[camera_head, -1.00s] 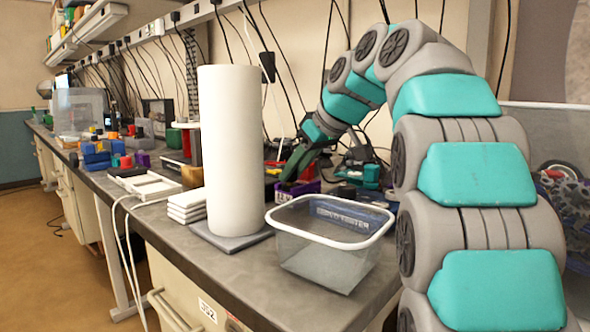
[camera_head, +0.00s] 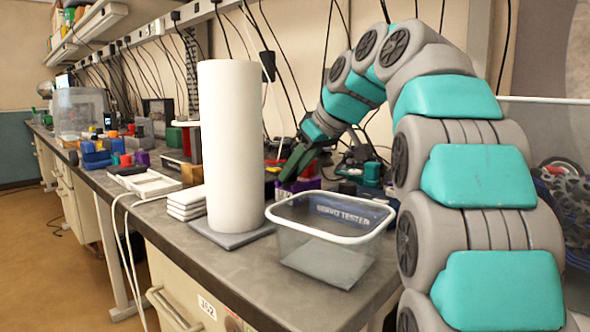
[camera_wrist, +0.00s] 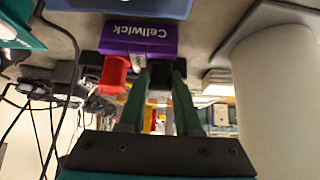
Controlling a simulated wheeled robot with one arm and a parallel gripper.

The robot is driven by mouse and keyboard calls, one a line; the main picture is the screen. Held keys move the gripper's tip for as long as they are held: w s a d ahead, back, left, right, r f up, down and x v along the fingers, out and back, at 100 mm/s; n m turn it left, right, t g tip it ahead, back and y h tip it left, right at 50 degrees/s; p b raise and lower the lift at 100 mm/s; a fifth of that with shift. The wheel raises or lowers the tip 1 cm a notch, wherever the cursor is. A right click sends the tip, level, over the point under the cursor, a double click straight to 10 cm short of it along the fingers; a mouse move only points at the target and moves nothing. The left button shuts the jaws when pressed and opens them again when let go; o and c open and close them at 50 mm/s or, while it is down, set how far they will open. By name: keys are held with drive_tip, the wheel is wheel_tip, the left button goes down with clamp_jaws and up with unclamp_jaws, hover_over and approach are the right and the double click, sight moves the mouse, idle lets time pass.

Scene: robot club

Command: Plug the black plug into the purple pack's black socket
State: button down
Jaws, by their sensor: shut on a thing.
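The purple pack (camera_wrist: 125,38), lettered "Cellwick", shows upside down in the wrist view; in the head view it is a small purple shape (camera_head: 301,186) behind the clear bin. A red block (camera_wrist: 113,76) sits at its edge. My gripper (camera_wrist: 160,70) is shut on the black plug (camera_wrist: 159,80), a dark piece between the fingertips. The plug is right at the pack's edge, beside the red block. The black socket is hidden or blends with the plug, so I cannot tell whether the plug is inside it. In the head view my gripper (camera_head: 290,171) reaches down at the pack.
A tall white cylinder (camera_head: 230,145) stands on a grey base left of my gripper. White stacked blocks (camera_head: 186,203) lie left. Cables hang along the wall behind.

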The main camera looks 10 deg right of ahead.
drive_tip(key=shift+f, duration=0.1)
idle(0.7)
drive_tip(key=c, duration=0.5)
unclamp_jaws()
